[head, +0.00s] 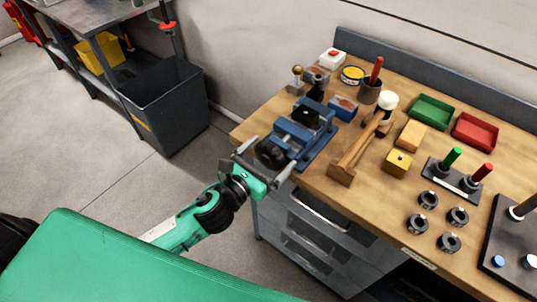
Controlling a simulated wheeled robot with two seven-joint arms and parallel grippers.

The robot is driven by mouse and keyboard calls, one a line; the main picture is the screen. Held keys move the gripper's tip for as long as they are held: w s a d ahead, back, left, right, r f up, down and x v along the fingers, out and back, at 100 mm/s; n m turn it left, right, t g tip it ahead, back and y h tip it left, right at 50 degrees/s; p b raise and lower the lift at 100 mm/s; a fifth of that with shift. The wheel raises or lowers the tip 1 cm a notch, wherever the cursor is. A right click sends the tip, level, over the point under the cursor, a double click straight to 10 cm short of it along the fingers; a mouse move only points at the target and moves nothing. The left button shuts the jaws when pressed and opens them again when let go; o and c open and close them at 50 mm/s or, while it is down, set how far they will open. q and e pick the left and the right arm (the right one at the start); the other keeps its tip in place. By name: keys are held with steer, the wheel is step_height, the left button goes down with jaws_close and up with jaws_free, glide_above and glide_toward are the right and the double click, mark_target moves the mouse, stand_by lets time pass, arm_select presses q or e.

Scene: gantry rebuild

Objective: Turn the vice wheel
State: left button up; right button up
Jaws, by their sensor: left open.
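A blue vice (310,137) stands on the left end of the wooden workbench. Its dark round wheel (270,152) is on the side facing me, at the bench's front left edge. My left gripper (264,158) is at the wheel, with its two grey fingers spread open, one to each side of it. I cannot tell whether the fingers touch the wheel. The gripper hides the wheel's lower part. My right gripper is out of view.
Green (433,110) and red (474,131) trays sit further right. A dark bin (166,108) stands on the floor at left.

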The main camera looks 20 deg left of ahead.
arm_select(q)
steer(key=c, duration=1)
steer(key=shift+n, duration=0.3)
